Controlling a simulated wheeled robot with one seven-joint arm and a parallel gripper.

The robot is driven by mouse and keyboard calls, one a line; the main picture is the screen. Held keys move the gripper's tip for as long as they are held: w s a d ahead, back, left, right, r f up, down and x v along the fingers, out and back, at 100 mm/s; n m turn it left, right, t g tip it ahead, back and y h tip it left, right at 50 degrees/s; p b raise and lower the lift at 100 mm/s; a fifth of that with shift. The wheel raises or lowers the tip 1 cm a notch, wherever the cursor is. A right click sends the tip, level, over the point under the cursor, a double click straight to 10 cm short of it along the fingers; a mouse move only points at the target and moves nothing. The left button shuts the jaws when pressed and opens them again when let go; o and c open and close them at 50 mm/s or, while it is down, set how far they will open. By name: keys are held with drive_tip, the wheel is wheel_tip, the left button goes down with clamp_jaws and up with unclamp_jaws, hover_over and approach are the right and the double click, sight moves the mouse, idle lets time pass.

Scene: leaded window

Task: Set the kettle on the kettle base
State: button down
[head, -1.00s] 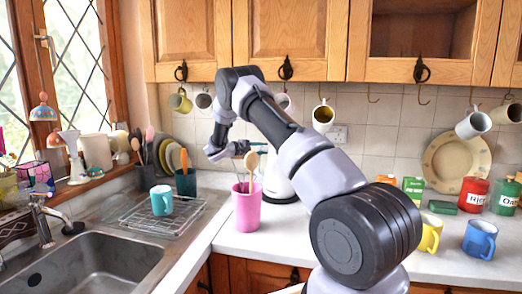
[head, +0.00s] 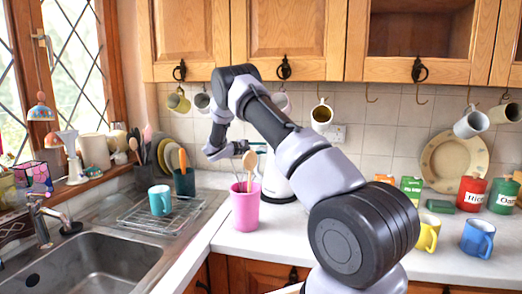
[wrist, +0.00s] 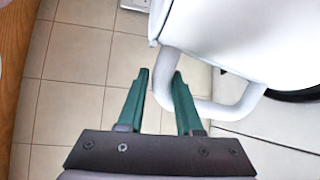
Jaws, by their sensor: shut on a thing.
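The white kettle (head: 276,180) is on the worktop side behind the pink utensil pot, partly hidden by my arm. In the wrist view the kettle body (wrist: 225,35) fills the upper right, with its white loop handle (wrist: 187,103) hanging towards my gripper. My gripper (wrist: 161,76) has its green fingers on either side of the handle and is shut on it. In the head view my gripper (head: 250,147) is partly hidden behind the wooden spoon. A dark curved edge (wrist: 292,94), perhaps the kettle base, shows at the right of the wrist view. I cannot tell whether the kettle is lifted.
The pink pot (head: 245,208) with utensils stands in front of the kettle. The sink (head: 75,265) and a rack with a teal mug (head: 160,200) are at the left. Yellow (head: 428,235) and blue (head: 478,238) mugs stand at the right. Mugs hang above.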

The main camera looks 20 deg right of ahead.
drive_tip(key=shift+f, duration=0.3)
drive_tip(key=c, duration=0.9)
unclamp_jaws()
drive_tip(key=shift+o, duration=0.2)
drive_tip(key=shift+f, duration=0.15)
drive_tip(key=v, duration=1.1)
